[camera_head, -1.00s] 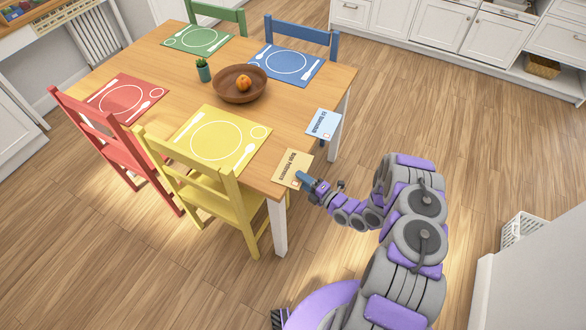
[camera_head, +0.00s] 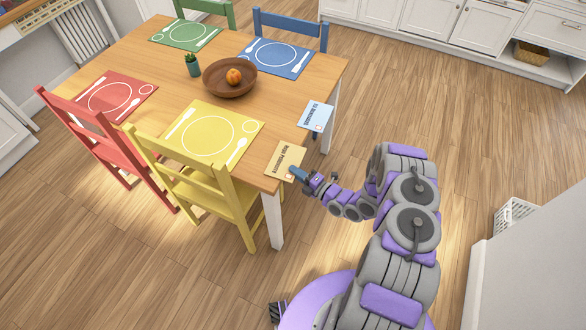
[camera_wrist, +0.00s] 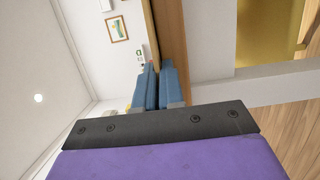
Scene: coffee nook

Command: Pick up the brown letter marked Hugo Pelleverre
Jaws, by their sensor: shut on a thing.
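The brown letter (camera_head: 284,157), with writing that reads like Hugo Pelleverre, is at the near right corner of the wooden table, reaching out past the edge. My gripper (camera_head: 296,173) is shut on its near outer edge, beside a small stamp-like mark. In the wrist view the two blue fingers (camera_wrist: 157,87) are close together; the letter between them is hard to make out there. I cannot tell whether the letter is clear of the tabletop.
A light blue letter (camera_head: 316,116) overhangs the same table's (camera_head: 165,100) right edge. A yellow placemat (camera_head: 208,133) and a yellow chair (camera_head: 205,195) are to the left. A brown bowl (camera_head: 215,84) holds an orange fruit.

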